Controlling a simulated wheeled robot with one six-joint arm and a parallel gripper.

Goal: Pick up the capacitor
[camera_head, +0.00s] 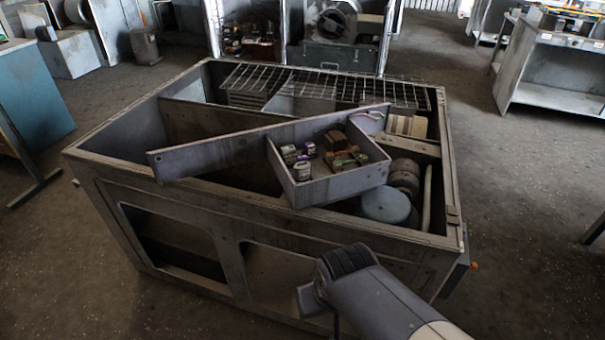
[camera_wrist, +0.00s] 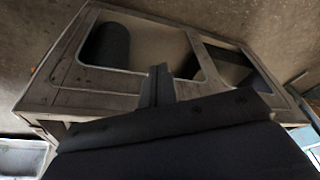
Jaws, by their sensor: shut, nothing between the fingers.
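I cannot tell for sure which part is the capacitor. Small parts lie in a grey open tray (camera_head: 330,189) on top of the large blower housing (camera_head: 190,200). Among them are small purple-and-white parts (camera_head: 300,165) at the tray's left, a brown block (camera_head: 336,141) and green-and-brown parts (camera_head: 350,160). My gripper (camera_head: 312,300) is in front of the housing, below the tray and apart from these parts. In the wrist view, my gripper's fingers (camera_wrist: 158,86) are together and empty, with the housing's front openings beyond them.
A long grey panel (camera_head: 210,150) runs left from the tray across the housing. A wire grid (camera_head: 330,85) covers the back. Round parts (camera_head: 385,205) sit inside at the right. Open floor (camera_head: 530,200) lies to the right; a blue cabinet (camera_head: 35,105) stands left.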

